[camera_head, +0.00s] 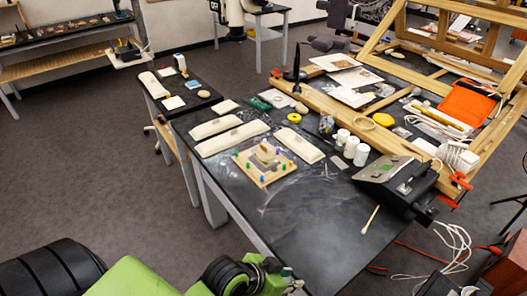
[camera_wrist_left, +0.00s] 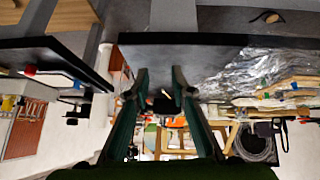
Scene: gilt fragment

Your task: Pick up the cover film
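A clear, crinkled film (camera_wrist_left: 245,75) with bright reflections lies on the black table in the wrist view, right of my fingers; I take it to be the cover film. In the head view, a faint, glossy film-like patch (camera_head: 325,172) shows on the table around the wooden board (camera_head: 262,178); its outline is hard to make out. My left gripper (camera_head: 285,277) is at the bottom of the head view, beside the table's near edge and apart from the film. In the wrist view its two fingers (camera_wrist_left: 160,75) stand apart with nothing between them. My right gripper is not in view.
The black table (camera_head: 300,235) is bare toward its near end. Long pale cushions (camera_head: 230,138), white jars (camera_head: 351,147), a black box (camera_head: 395,183) and a wooden stick (camera_head: 370,220) stand or lie on it. A wooden frame (camera_head: 340,122) borders the right.

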